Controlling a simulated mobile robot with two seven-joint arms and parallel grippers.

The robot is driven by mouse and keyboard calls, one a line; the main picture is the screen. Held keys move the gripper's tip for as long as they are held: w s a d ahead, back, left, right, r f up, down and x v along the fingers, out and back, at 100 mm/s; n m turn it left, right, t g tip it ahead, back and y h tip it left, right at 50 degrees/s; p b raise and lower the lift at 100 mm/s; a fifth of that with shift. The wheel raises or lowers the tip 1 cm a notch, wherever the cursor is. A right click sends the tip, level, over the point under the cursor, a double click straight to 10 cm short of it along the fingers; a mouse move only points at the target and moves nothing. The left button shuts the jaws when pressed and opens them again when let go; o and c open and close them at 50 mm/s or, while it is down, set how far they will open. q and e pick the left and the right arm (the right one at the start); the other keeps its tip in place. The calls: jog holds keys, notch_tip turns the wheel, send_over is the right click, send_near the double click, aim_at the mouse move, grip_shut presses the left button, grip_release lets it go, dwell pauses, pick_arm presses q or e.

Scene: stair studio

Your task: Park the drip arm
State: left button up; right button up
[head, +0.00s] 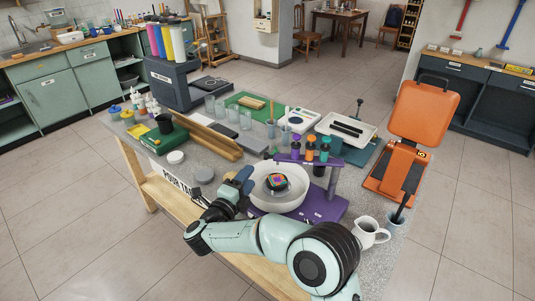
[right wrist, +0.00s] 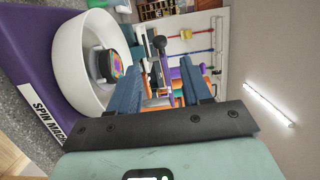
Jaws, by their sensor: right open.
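The purple spin machine (head: 325,209) stands at the table's front with a white bowl (head: 262,203) on it. A dark block with a multicoloured top (head: 276,181) sits in the bowl. The purple drip arm (head: 300,160) reaches left from a post at the bowl's right, over its far side, carrying purple, orange and teal bottles. My right gripper (head: 244,180) is open and empty at the bowl's left rim. In the right wrist view its blue fingers (right wrist: 162,64) are apart; a dark round knob (right wrist: 160,43) shows between them, its distance unclear. My left gripper is out of view.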

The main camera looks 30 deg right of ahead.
aim_at(266, 156)
jog(key=p+x, duration=0.2)
jog(key=x, duration=1)
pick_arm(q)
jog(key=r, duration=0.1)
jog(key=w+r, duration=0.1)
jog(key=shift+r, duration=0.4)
pick_arm(e)
grip_shut()
